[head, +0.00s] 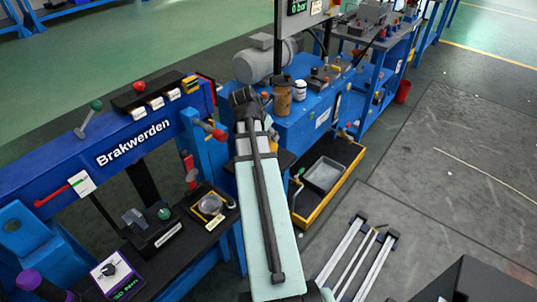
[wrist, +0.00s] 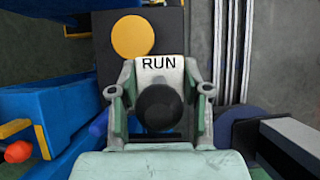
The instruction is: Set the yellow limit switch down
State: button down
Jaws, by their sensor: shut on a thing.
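My gripper (wrist: 160,108) shows in the wrist view, its two pale green and grey fingers closed around a dark round-ended thing (wrist: 160,107). A white block marked RUN (wrist: 160,65) sits directly behind that dark end, between the fingers. No yellow shows on the held thing, so I cannot tell whether it is the yellow limit switch. Just beyond it is a dark plate (wrist: 108,45) with a yellow disc (wrist: 133,37). In the head view my arm hides the fingers and what they hold.
Behind are a grey motor (head: 262,62) and a brown cylinder (head: 283,97). A yellow-edged tray (head: 340,200) lies right; floor is open beyond.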

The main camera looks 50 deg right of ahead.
notch_tip(320, 180, down, 9)
jog(key=shift+b, duration=0.45)
jog(key=c, duration=0.5)
grip_release()
jog(key=shift+f, duration=0.15)
jog(key=shift+c, duration=0.2)
jog(key=p+v, duration=0.1)
jog(key=v, duration=1.1)
jog(key=shift+d, duration=0.1)
